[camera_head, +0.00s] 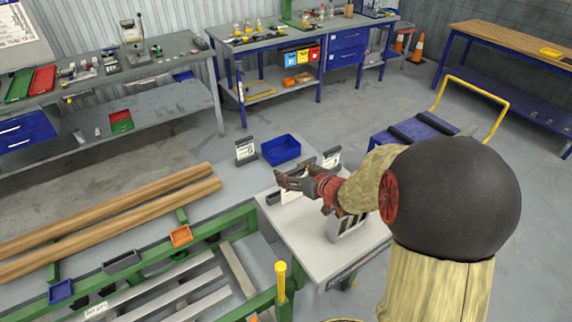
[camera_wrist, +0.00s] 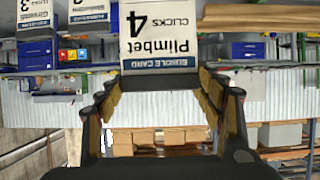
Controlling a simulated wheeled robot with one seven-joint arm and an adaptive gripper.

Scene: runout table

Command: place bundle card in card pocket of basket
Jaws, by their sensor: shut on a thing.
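My gripper (camera_head: 283,183) is shut on a white bundle card (camera_head: 291,196), held above the light table. In the wrist view, my gripper's fingers (camera_wrist: 160,82) close on the card (camera_wrist: 160,35), which reads upside down "Plimbet 4 clicks" and "bundle card". A small blue bin (camera_head: 281,150) stands behind my gripper; I cannot tell whether it is the basket. A grey slotted holder (camera_head: 347,227) stands on the table below my arm, partly hidden by it. No card pocket can be made out.
Dark-framed cards stand left of the blue bin (camera_head: 246,150) and right of it (camera_head: 331,158). Two more printed cards show in the wrist view (camera_wrist: 35,18) (camera_wrist: 90,12). Wooden beams (camera_head: 110,220) lie left on a green frame. A blue cart (camera_head: 415,130) stands behind my arm.

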